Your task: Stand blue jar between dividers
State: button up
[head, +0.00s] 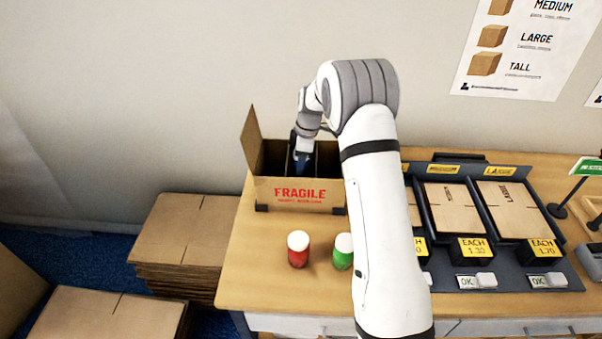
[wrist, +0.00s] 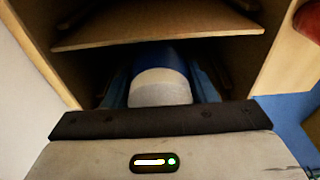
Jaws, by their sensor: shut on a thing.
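The FRAGILE carton (head: 300,196) stands open on the table, with upright cardboard dividers inside. A divider (wrist: 150,35) also shows in the wrist view. My gripper (head: 302,160) reaches down into the carton from above. In the wrist view my gripper (wrist: 162,85) is shut on the blue jar (wrist: 162,53), holding it by its white-lidded end. The jar is in a compartment alongside the divider. Its far end is hidden, so I cannot tell whether it touches the carton floor. In the head view the arm and carton walls mostly hide it.
A red jar (head: 298,252) and a green jar (head: 343,254) with white lids stand in front of the carton. Racks of flat cartons (head: 453,208) stand to the right. Stacked flat cardboard (head: 180,235) is at the left. My arm covers the middle of the table.

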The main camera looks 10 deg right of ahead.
jog(key=shift+f, duration=3.1)
jog(key=o, duration=1.1)
